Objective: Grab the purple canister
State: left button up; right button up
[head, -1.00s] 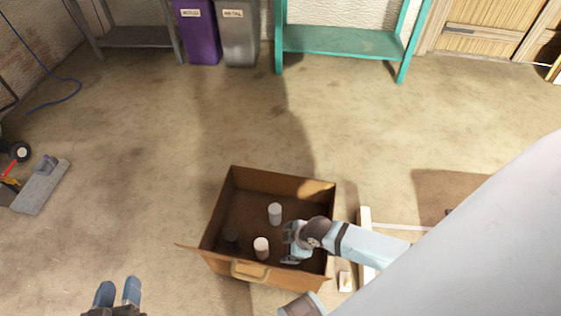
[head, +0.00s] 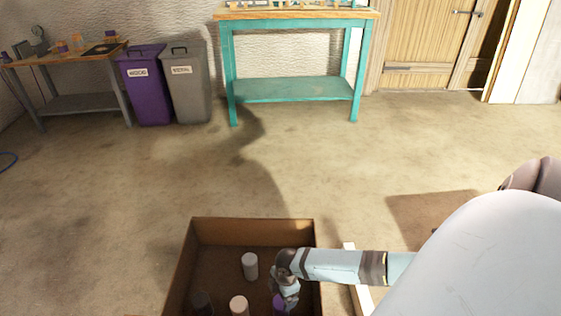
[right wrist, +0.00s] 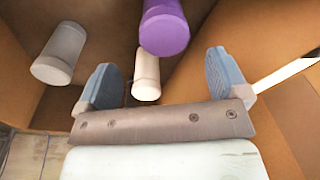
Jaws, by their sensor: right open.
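The purple canister (head: 279,304) is in the cardboard box (head: 255,231), partly hidden by my right gripper (head: 286,292) at the bottom of the head view. In the right wrist view the purple canister (right wrist: 164,28) stands beyond the gap of my right gripper (right wrist: 162,68), at the top middle. The blue fingers are spread apart with nothing held between them. I cannot tell from these views how far the canister is from the fingertips. My left gripper is not in view.
The box walls stand close around my right gripper. A teal workbench (head: 295,89), purple bin (head: 146,90) and grey bin (head: 187,88) stand behind open floor.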

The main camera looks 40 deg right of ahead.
aim_at(280, 300)
jog(key=f, duration=0.1)
jog(key=f+b, duration=0.1)
jog(key=f, duration=0.2)
jog(key=shift+a+f+b, duration=0.3)
jog(key=shift+f+b, duration=0.05)
jog(key=f+b, duration=0.1)
jog(key=f, duration=0.1)
jog(key=f+b, duration=0.2)
jog(key=shift+s+a+f, duration=0.1)
jog(key=shift+a+f, duration=0.1)
jog(key=shift+f, duration=0.05)
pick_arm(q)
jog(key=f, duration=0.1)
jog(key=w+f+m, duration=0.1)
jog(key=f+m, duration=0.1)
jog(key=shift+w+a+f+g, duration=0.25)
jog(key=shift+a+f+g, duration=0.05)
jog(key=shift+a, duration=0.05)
pick_arm(e)
jog(key=c, duration=1.1)
